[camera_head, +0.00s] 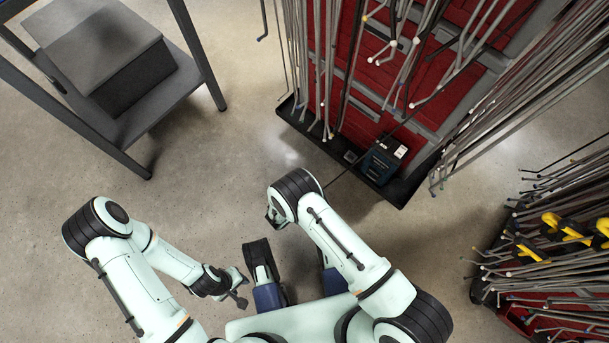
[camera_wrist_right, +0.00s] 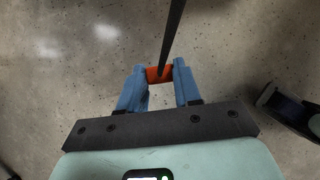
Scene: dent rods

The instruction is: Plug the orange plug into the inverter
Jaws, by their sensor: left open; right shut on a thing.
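The inverter (camera_head: 383,160) is a small dark blue box with a pale label. It stands on the black base of the tall rod rack. The orange plug (camera_wrist_right: 153,75) is between the two blue fingers of my right gripper (camera_wrist_right: 158,82), which is shut on it. A black cable (camera_wrist_right: 173,35) runs up from the plug in the wrist view. In the head view my right arm mostly hides the plug; the gripper is well short of the inverter, above the floor. My left gripper (camera_head: 238,291) is open and empty, low at the left, away from the rack.
The rack's long thin rods (camera_head: 400,55) hang around and above the inverter. A second rod rack (camera_head: 560,275) with yellow tools stands at the right. A dark metal table (camera_head: 110,140) with a grey box stands at the upper left. The floor between is clear.

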